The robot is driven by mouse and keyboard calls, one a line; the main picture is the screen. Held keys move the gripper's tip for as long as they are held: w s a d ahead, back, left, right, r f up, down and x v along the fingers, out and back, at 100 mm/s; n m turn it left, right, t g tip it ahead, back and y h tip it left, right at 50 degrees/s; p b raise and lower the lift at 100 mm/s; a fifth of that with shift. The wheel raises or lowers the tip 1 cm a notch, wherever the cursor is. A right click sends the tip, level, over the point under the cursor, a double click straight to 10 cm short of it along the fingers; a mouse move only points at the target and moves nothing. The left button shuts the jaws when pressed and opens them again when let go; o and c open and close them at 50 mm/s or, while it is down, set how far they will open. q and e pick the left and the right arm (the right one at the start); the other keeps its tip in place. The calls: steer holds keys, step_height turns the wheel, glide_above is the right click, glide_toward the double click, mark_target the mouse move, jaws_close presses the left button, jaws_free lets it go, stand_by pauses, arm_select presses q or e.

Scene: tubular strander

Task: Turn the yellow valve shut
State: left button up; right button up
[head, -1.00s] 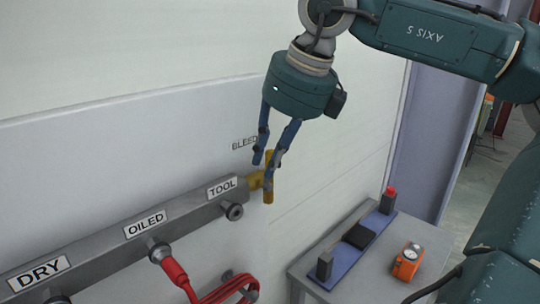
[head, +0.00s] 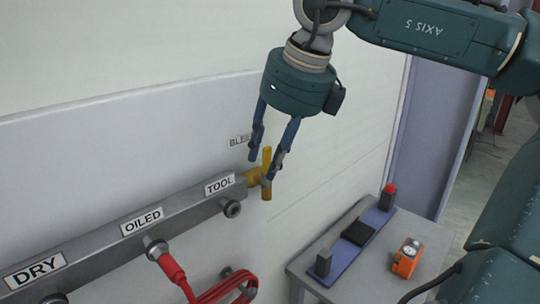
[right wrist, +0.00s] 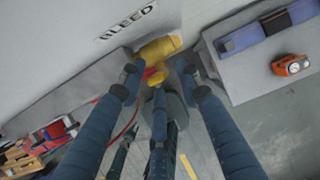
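The yellow valve (head: 254,177) sits at the right end of the grey manifold, below the BLEED label. Its bar handle (head: 267,157) stands roughly upright, crosswise to the manifold. My right gripper (head: 262,170) hangs down at the valve with its fingers spread, one left of the handle and one crossing in front of its middle. In the right wrist view, the yellow valve (right wrist: 157,50) lies beyond the open fingers (right wrist: 160,90), the handle's rounded end between them. I cannot tell whether a finger touches the handle. My left gripper does not show in the head view.
The grey manifold (head: 105,240) runs along the wall with DRY, OILED and TOOL labels. A red hose (head: 175,272) hangs from the OILED port. A grey table (head: 375,275) at right holds a blue fixture (head: 340,262) and an orange device (head: 407,258).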

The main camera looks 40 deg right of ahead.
steer(key=v, duration=1.1)
steer(key=shift+s+r, duration=0.2)
steer(key=shift+r, duration=0.15)
